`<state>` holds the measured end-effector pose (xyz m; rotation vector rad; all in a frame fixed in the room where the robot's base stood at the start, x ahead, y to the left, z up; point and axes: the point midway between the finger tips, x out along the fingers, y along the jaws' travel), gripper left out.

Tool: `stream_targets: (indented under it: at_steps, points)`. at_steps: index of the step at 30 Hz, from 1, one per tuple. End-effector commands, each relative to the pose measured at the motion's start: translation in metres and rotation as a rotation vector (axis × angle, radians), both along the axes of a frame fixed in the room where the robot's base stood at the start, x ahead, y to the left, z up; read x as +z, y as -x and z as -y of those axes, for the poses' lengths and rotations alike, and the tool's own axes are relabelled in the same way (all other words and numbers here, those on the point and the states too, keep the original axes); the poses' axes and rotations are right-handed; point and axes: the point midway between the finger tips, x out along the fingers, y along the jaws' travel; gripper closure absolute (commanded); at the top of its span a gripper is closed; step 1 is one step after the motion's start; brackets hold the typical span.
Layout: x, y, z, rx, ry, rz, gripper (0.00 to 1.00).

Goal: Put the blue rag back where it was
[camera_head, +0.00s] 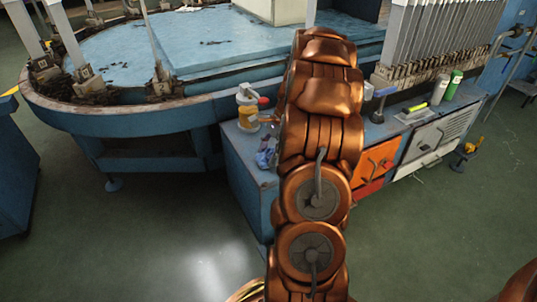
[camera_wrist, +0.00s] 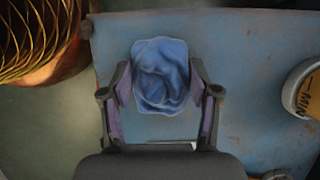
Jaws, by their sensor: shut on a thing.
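The blue rag (camera_wrist: 160,72) is a crumpled cloth between the two fingers of my gripper (camera_wrist: 161,84) in the wrist view. The fingers press on its left and right sides, so my gripper is shut on it. It is over the blue worktop (camera_wrist: 240,40), near the worktop's left edge. Whether it touches the surface is unclear. In the camera_head view a crumpled blue rag (camera_head: 265,152) shows at the left end of the bench, just left of my arm.
A white and yellow bottle with a red part (camera_head: 248,106) stands close behind the rag. A container with a yellow label (camera_wrist: 305,92) is at the right in the wrist view. Right of my arm, the bench holds a white bottle (camera_head: 439,90) and a green bottle (camera_head: 453,84).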

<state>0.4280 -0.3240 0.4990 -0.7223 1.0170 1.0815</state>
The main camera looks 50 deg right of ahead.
Motion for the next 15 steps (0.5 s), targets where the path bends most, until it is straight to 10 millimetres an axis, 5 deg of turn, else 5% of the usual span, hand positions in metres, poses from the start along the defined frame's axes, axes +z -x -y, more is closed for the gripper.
stream_targets:
  at_steps: [3, 4, 11, 15]
  points:
    - [-0.0014, 0.0003, -0.0004, 0.001, -0.002, -0.001, 0.72]
    - [-0.0023, 0.0003, -0.0004, 0.001, -0.002, -0.001, 0.38]
    - [-0.0023, 0.0001, 0.0, 0.0, 0.0, -0.001, 0.14]
    - [-0.0023, 0.0001, 0.0, 0.0, -0.001, -0.001, 0.14]
